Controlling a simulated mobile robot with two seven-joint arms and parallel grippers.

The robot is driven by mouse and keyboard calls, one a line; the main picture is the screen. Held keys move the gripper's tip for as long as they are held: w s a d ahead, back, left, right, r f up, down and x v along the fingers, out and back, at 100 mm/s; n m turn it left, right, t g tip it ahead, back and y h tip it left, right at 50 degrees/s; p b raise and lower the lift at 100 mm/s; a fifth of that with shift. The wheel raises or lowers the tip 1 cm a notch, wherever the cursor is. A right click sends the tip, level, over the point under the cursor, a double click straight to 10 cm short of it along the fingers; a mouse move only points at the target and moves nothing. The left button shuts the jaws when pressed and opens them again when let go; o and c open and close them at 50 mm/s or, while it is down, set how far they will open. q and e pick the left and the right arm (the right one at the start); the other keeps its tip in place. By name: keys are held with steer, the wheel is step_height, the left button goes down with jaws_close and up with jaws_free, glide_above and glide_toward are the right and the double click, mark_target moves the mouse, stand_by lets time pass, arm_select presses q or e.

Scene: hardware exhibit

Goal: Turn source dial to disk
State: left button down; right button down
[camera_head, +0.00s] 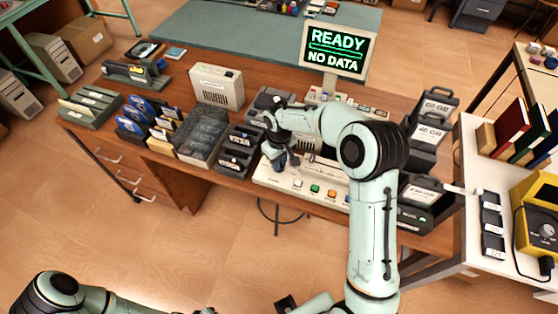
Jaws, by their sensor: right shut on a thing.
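The pale console (262,178) stands at the front middle of the wooden desk, with a row of coloured buttons along its front. A screen (335,50) above it reads "READY" and "NO DATA". My right gripper (280,160) points down at the left part of the console and is shut on what seems to be the source dial. The gripper and wrist hide the dial, so I cannot read its setting or make out the word "disk". My left arm shows at the bottom left; its gripper is out of frame.
Dark cartridge holders (238,150) stand close to the console's left. Dark drives labelled in GB (432,125) stand at its right. A beige speaker box (217,87) is behind. A white side table (480,150) holds books and a yellow meter (540,215).

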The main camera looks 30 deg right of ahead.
arm_select(q)
steer(key=shift+s+f, duration=0.1)
steer(key=shift+f, duration=0.05)
arm_select(e)
steer(key=shift+m, duration=0.4)
steer(key=m, duration=0.3)
steer(key=shift+b, duration=0.35)
steer(key=m, duration=0.3)
steer(key=shift+m, duration=0.3)
steer(key=m, duration=0.4)
steer(key=shift+r+m, duration=0.1)
steer(key=shift+m, duration=0.2)
arm_select(q)
steer(key=shift+s+f, duration=0.25)
steer(key=shift+f, duration=0.15)
arm_select(e)
steer(key=shift+m, duration=1.8)
steer(key=c, duration=1.1)
jaws_free()
